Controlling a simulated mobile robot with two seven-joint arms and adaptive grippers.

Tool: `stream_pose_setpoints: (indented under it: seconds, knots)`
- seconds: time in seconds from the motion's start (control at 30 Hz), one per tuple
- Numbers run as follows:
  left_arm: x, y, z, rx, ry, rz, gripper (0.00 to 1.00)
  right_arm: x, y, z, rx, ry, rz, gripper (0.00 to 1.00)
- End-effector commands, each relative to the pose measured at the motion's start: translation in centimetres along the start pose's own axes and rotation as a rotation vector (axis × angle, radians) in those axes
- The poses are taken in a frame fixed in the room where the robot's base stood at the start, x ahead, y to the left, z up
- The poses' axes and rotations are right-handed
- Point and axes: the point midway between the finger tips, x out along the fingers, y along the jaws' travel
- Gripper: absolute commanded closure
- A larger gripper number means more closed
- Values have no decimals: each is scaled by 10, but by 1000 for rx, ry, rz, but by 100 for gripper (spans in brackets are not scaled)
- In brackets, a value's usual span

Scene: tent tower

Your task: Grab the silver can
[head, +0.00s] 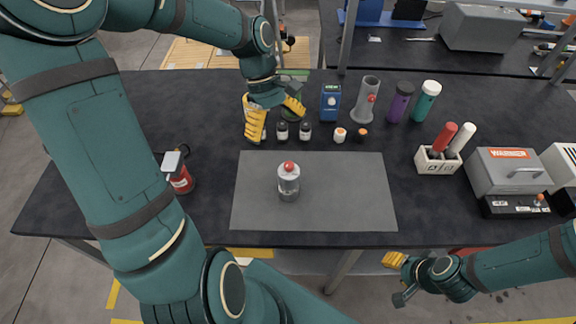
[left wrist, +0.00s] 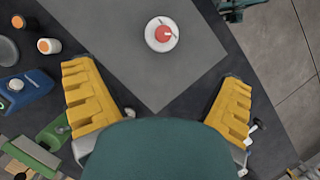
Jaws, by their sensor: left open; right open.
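A silver can (head: 289,186) with a red knob on top stands upright on the grey mat (head: 345,212). In the left wrist view the can (left wrist: 151,42) is seen from above, past the fingertips and near the top edge. My left gripper (head: 273,112) is open and empty, with yellow fingers spread. It is over the back of the table, behind the can and apart from it. Its two fingers also frame the left wrist view (left wrist: 160,98). My right gripper (head: 398,279) is open and empty, in front of the table's front edge at the lower right.
Small dark bottles (head: 305,131), white jars (head: 340,135), a blue box (head: 331,102), a grey cylinder (head: 366,100) and purple and teal bottles (head: 400,102) stand at the back. The mat around the can is clear.

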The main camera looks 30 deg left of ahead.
Motion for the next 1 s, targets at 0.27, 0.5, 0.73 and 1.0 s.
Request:
stream_pose_setpoints:
  seconds: [0.27, 0.5, 0.73, 1.0]
  knots:
    - [30, -1, 0, 1, -3, -3, 5, 5, 2, 1, 1, -1, 2, 53]
    - [73, 0, 0, 1, -2, -2, 5, 12, 4, 2, 1, -1, 3, 53]
    - [88, -1, 0, 0, -1, -1, 5, 14, 5, 2, 1, 0, 3, 53]
    - [124, -4, -1, 1, -3, -2, 5, 20, 7, 3, 0, 0, 4, 53]
